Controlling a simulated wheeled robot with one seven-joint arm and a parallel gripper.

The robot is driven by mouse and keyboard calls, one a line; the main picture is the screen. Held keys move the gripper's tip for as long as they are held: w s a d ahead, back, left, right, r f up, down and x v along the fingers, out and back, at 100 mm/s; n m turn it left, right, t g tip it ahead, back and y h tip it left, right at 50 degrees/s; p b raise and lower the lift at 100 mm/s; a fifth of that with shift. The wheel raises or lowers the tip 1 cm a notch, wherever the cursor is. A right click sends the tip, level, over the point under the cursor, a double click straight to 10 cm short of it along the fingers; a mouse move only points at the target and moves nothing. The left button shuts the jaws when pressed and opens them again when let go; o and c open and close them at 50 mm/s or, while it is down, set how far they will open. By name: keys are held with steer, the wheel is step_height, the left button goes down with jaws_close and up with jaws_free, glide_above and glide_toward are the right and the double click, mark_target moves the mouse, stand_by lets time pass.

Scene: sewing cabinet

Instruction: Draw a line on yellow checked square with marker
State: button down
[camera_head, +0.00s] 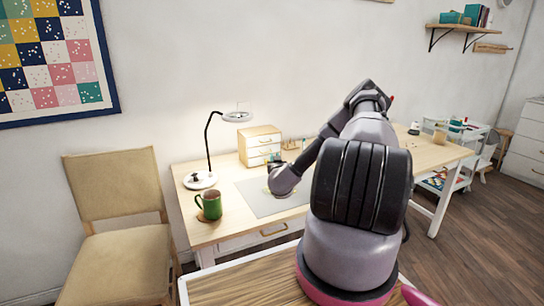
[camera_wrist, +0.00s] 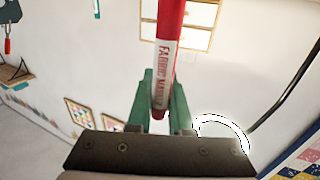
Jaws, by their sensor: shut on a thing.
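My gripper (camera_wrist: 162,98) is shut on a red marker (camera_wrist: 170,35) with a white label reading "FABRIC MARKER", held between its green fingers in the wrist view. The marker's upper end runs out of that picture, so I cannot see its whole length. In the head view my arm reaches over the desk and ends above a grey mat (camera_head: 253,203). The fingers and marker are mostly hidden there by the arm. A small yellowish patch shows on the mat beside my wrist, but I cannot tell whether it is the yellow checked square.
A green mug (camera_head: 211,206) stands at the desk's front left. A beige chair (camera_head: 118,240) is left of the desk. A cart (camera_head: 446,160) with supplies stands to the right.

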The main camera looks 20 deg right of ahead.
steer(key=shift+s+a+f, duration=0.1)
steer(key=shift+a+f, duration=0.05)
steer(key=shift+f, duration=0.95)
steer(key=shift+a+f, duration=0.1)
steer(key=shift+f, duration=1)
steer(key=shift+f, duration=0.3)
steer(key=d, duration=0.6)
steer(key=shift+w, duration=0.4)
stand_by(4.5)
